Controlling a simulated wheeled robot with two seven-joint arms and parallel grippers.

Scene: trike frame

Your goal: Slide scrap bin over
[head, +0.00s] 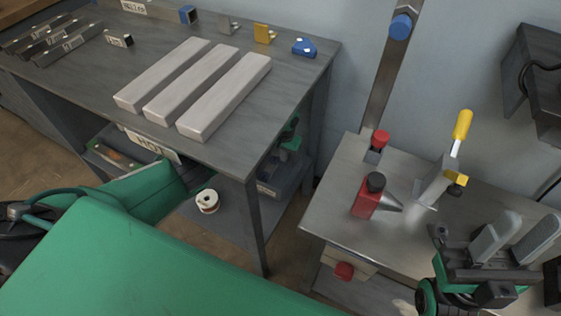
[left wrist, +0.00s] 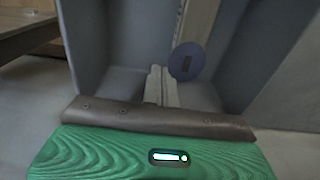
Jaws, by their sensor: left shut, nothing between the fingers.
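I cannot tell for sure which container is the scrap bin. In the left wrist view my left gripper (left wrist: 160,72) is shut and empty, in front of grey upright walls and a dark blue disc (left wrist: 188,62). My right gripper (head: 514,240) is open, over the steel table.
The workbench (head: 285,85) carries three pale bars (head: 190,85), steel tubes and small brackets. A white spool (head: 207,201) lies on its lower shelf. The steel table (head: 335,195) at right holds a red bottle (head: 367,197) and a yellow-handled clamp (head: 462,125). Floor shows between the tables.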

